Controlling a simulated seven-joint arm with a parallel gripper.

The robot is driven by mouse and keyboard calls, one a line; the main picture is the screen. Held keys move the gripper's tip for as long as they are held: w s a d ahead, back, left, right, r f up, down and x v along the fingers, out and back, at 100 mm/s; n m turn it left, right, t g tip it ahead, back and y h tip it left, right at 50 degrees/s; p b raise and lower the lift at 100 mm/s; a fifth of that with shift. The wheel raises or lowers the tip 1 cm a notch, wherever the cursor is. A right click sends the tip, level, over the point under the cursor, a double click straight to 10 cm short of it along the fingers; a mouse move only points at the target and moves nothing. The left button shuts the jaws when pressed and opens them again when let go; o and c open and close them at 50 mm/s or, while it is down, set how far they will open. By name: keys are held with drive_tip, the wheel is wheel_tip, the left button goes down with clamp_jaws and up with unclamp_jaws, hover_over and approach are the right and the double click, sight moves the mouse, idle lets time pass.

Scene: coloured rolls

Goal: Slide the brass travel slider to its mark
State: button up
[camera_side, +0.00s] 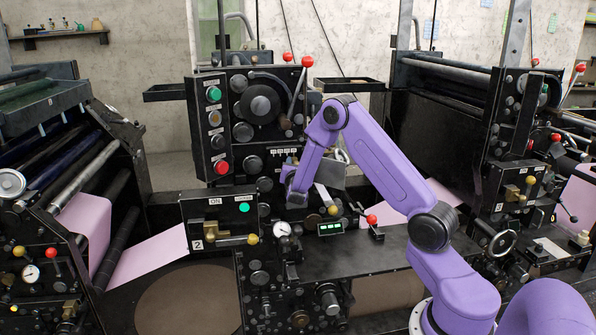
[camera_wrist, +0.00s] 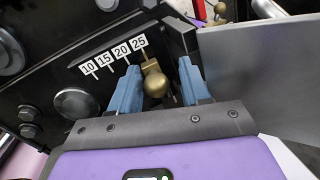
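The brass travel slider (camera_wrist: 157,83) shows in the wrist view as a round brass knob on a short brass stem. The stem is close below the 25 label of a white scale (camera_wrist: 113,55) marked 10, 15, 20, 25. My gripper (camera_wrist: 158,70) has its two blue fingers on either side of the knob. The left finger is very close to it; a dark gap shows on the right. The fingers stand apart. In the side view my gripper (camera_side: 296,188) is at the central black press, and I cannot make out the slider there.
A grey plate (camera_wrist: 262,85) stands close to the right of the fingers. A dark round knob (camera_wrist: 75,103) is to the left. In the side view a gauge (camera_side: 282,229), a green-lit display (camera_side: 330,227) and a red-knobbed lever (camera_side: 372,219) sit near my gripper.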

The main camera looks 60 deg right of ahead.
drive_tip(key=shift+w+a, duration=0.15)
drive_tip(key=shift+w, duration=0.15)
drive_tip(key=w+a+v, duration=0.1)
drive_tip(key=v, duration=0.8)
drive_tip(key=w+a+v, duration=0.1)
drive_tip(key=w+v, duration=0.1)
drive_tip(key=v, duration=0.7)
drive_tip(key=s+a+m+g+y, duration=0.2)
drive_tip(key=s+a+m+g, duration=0.1)
drive_tip(key=s, duration=0.4)
drive_tip(key=s+a+m+g+y, duration=0.2)
drive_tip(key=s+a+m+g, duration=0.1)
drive_tip(key=s, duration=0.4)
drive_tip(key=shift+s+r+m, duration=0.15)
drive_tip(key=shift+r+m, duration=0.25)
drive_tip(key=shift+m, duration=0.1)
